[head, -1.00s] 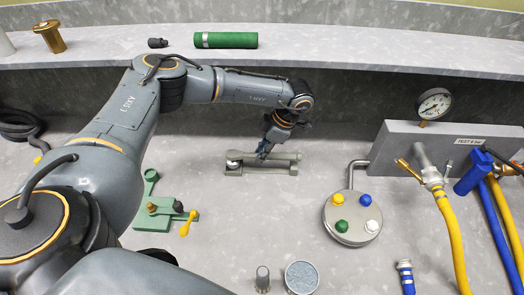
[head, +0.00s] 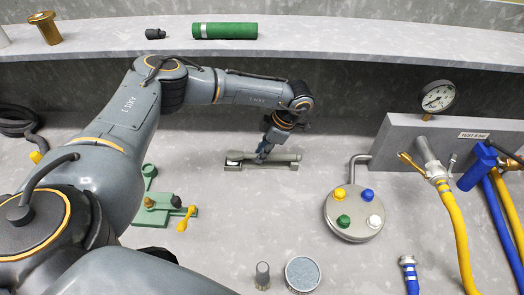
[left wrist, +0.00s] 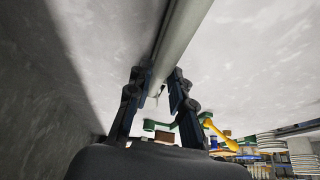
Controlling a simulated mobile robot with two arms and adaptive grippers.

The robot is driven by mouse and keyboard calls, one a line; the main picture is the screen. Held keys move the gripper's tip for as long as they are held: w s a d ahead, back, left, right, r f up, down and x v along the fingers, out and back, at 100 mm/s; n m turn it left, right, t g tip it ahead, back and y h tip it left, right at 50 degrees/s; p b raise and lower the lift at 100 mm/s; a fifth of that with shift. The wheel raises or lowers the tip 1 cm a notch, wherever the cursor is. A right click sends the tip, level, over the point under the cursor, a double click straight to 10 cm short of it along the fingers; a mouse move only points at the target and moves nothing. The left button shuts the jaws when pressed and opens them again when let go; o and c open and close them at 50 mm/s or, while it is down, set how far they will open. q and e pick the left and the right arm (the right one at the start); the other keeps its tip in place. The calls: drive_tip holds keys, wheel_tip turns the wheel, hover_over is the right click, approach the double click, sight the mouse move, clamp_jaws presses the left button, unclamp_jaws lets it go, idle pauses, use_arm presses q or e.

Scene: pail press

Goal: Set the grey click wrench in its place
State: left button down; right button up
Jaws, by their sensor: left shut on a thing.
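The grey click wrench (head: 282,156) is a long grey-green rod lying roughly level in the head view. It is just over a grey-green holder (head: 261,167) on the bench, its head end to the left at a pale round part of the holder. I cannot tell whether it rests fully on the holder. My left gripper (head: 263,155) is shut on the wrench near its middle. In the left wrist view the wrench (left wrist: 178,38) passes between the fingertips of this gripper (left wrist: 158,88). My right gripper is not in view.
A green clamp fixture (head: 157,208) with a yellow lever stands left of the holder. A round lidded vessel (head: 354,214) with coloured knobs stands to the right. A gauge block (head: 440,148) with hoses is further right. A shelf (head: 350,58) runs behind.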

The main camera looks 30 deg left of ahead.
use_arm(q)
drive_tip(key=c, duration=1.1)
unclamp_jaws()
drive_tip(key=v, duration=0.7)
drive_tip(key=shift+d+r, duration=0.1)
drive_tip(key=shift+r, duration=0.2)
